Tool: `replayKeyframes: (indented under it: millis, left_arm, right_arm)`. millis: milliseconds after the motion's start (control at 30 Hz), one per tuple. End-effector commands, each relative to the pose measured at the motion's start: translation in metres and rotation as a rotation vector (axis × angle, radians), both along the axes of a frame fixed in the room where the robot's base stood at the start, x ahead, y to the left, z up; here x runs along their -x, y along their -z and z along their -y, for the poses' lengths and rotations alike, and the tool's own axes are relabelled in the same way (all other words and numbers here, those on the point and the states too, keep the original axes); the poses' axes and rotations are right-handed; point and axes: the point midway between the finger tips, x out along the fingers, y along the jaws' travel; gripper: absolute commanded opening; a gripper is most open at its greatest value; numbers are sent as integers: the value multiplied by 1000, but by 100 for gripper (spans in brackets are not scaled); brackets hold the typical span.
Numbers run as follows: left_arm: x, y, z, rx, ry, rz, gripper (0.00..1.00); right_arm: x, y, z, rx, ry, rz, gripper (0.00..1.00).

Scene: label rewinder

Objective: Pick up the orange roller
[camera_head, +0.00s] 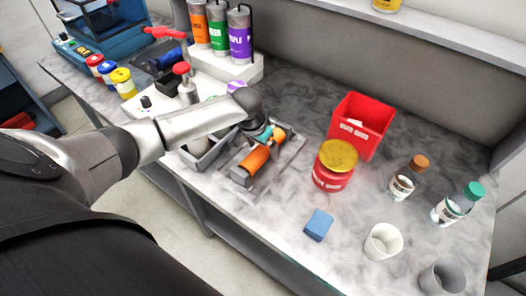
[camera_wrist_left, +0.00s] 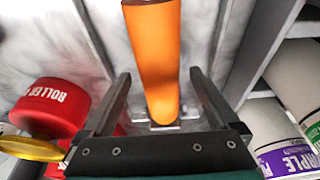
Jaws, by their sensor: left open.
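The orange roller (camera_head: 256,158) lies in a grey metal holder (camera_head: 282,164) on the marble counter, partly hidden by my left gripper. In the left wrist view the orange roller (camera_wrist_left: 155,50) runs lengthwise between the two fingers. My left gripper (camera_head: 267,134) is over the holder at the roller's far end. In the left wrist view my left gripper (camera_wrist_left: 160,80) is open, with a finger on each side of the roller and gaps visible. I cannot tell how far above the roller the fingertips are. My right gripper is not in view.
A red jar with a yellow lid (camera_head: 333,179) and a red bin (camera_head: 362,123) stand right of the holder. A blue block (camera_head: 318,225), two bottles, a white cup (camera_head: 383,241) and a grey cup are farther right. Labelled cylinders (camera_head: 239,34) stand behind on a white block.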

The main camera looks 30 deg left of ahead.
Motion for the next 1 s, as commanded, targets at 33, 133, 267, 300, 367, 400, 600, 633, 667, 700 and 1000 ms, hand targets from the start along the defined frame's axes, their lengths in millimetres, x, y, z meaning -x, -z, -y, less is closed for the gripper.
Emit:
replayKeyframes:
  millis: [33,133,267,300,367,400,600,633,667,700,1000]
  left_arm:
    - [0,0,0,0,0,0,94]
    - [0,-1,0,0,0,0,92]
    - [0,-1,0,0,0,0,77]
    - [0,-1,0,0,0,0,73]
    - [0,-1,0,0,0,0,66]
    - [0,-1,0,0,-1,0,62]
    - [0,-1,0,0,-1,-1,39]
    - [0,-1,0,0,-1,-1,36]
    - [0,-1,0,0,-1,-1,32]
    - [0,-1,0,0,-1,-1,28]
    - [0,-1,0,0,0,-1,0]
  right_arm:
    - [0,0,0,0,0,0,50]
    - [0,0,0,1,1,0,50]
    - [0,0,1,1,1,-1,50]
    - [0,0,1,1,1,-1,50]
    - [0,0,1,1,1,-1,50]
    - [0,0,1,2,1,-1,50]
    - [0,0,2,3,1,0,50]
    - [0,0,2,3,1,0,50]
    - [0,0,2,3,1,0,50]
    - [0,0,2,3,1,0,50]
    - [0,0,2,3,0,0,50]
